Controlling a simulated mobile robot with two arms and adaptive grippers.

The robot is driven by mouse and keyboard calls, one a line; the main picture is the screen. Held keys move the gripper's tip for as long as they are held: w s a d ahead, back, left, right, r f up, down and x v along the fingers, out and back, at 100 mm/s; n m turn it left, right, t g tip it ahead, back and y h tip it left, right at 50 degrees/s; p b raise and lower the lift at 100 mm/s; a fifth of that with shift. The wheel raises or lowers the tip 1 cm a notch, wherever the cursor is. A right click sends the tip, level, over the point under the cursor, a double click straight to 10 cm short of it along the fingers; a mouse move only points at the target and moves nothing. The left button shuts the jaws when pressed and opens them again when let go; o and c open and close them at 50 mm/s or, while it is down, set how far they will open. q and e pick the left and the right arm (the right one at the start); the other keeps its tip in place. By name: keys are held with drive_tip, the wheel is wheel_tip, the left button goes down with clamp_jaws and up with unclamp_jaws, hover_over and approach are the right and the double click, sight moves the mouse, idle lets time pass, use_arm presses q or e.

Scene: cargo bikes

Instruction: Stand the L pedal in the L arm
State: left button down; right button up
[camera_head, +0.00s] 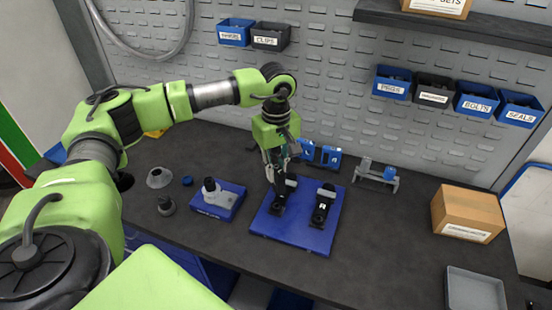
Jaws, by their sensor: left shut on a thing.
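A blue board (302,242) lies on the dark bench and carries two black arms side by side. The right-hand one, the R arm (321,208), is marked R and has a grey pedal (327,190) at its upper end. The other, the L arm (278,203), stands to its left, partly behind my fingers. My left gripper (278,183) points down over the L arm, shut on a grey-and-black piece, seemingly the L pedal (291,183). The fingers hide much of it, so I cannot tell whether it is seated. My right gripper is out of view.
A blue block with a grey part (217,198) stands left of the board, near a grey cone (159,177) and a small dark part (166,206). Blue holders (322,155) and a grey rack (375,177) stand behind. A cardboard box (467,214) and grey tray (475,290) are right.

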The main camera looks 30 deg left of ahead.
use_arm(q)
drive_tip(key=shift+d+f, duration=0.1)
drive_tip(key=shift+f, duration=0.25)
drive_tip(key=shift+f+b, duration=0.55)
wheel_tip(320, 180, down, 2)
drive_tip(key=shift+b, duration=0.55)
drive_tip(key=shift+f+b, duration=0.55)
drive_tip(key=shift+f, duration=0.3)
drive_tip(key=shift+w+f, duration=0.1)
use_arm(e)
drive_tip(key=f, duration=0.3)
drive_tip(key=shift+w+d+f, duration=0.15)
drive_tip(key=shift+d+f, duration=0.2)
use_arm(q)
drive_tip(key=shift+b, duration=0.35)
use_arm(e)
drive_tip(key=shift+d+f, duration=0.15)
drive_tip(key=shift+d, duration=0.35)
use_arm(q)
drive_tip(key=shift+f+b, duration=0.5)
drive_tip(key=shift+f, duration=0.05)
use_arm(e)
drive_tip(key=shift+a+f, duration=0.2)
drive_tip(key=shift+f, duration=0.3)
